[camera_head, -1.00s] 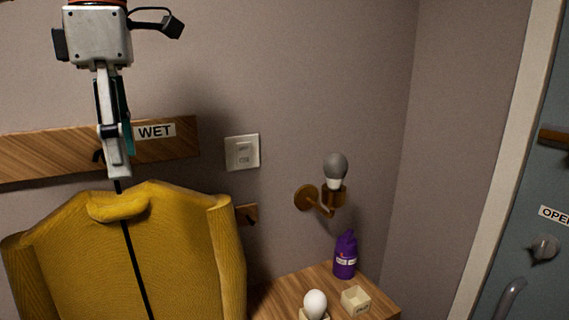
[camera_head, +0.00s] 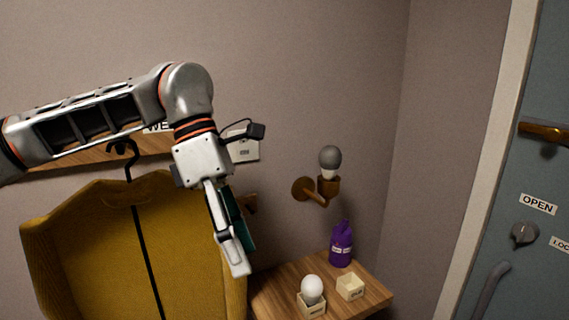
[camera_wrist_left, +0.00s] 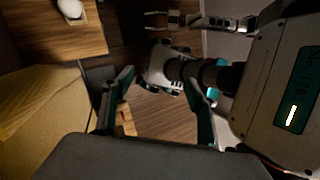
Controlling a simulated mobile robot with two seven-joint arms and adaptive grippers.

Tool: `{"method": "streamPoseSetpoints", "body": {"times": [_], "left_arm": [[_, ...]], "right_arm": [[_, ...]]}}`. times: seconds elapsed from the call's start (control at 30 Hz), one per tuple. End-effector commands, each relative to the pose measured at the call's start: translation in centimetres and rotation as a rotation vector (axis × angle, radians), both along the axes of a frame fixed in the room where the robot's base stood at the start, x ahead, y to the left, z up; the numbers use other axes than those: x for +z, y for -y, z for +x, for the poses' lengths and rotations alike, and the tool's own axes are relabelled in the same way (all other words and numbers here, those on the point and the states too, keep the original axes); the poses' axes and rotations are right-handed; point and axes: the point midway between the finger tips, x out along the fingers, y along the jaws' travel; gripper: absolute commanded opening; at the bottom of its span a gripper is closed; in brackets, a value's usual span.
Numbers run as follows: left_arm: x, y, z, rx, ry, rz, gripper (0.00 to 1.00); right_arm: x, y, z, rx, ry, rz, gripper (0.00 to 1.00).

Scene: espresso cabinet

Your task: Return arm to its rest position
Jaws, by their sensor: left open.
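My left gripper (camera_head: 236,245) hangs in front of the right side of a yellow jacket (camera_head: 80,240), pointing down. It is empty. In the left wrist view its two fingers (camera_wrist_left: 160,95) are spread apart, with floor and parts of my own body beyond them. The jacket hangs on a dark hanger (camera_head: 128,160) from the wall rail (camera_head: 85,153). The "WET" label on the rail is partly covered by my left arm.
A wall lamp (camera_head: 329,170) with a grey bulb is above. A blue door (camera_head: 540,130) stands at the right.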

Motion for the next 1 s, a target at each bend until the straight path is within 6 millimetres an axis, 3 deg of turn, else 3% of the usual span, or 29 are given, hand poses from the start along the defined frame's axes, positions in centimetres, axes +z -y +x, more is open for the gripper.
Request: {"method": "streamPoseSetpoints", "body": {"times": [0.03, 0.2, 0.5, 0.73, 0.87, 1.0], "left_arm": [[-1.4, 1.8, -0.8, -0.015, -0.049, -0.061, 0.58], [-3.7, 7.1, -3.2, -0.022, -0.191, -0.273, 0.58], [-3.7, 14.5, -6.1, 0.107, -0.518, -0.677, 0.58], [-2.2, 16.8, -4.7, 0.332, -0.812, -0.966, 0.58], [-2.2, 16.5, -2.3, 0.502, -0.986, -1.107, 0.58], [-3.7, 14.9, 1.2, 0.72, -1.178, -1.237, 0.58]], "right_arm": [[-0.1, 0.0, -0.2, 0.0, -0.003, 0.0, 0.4], [-0.1, 0.0, -0.1, 0.001, -0.002, 0.0, 0.4], [-0.1, -0.1, 0.0, 0.001, -0.001, 0.001, 0.4], [0.0, -0.1, 0.0, 0.002, -0.001, 0.001, 0.4], [0.0, -0.1, 0.0, 0.002, -0.001, 0.001, 0.4], [0.0, -0.1, 0.0, 0.002, -0.001, 0.001, 0.4]]}}
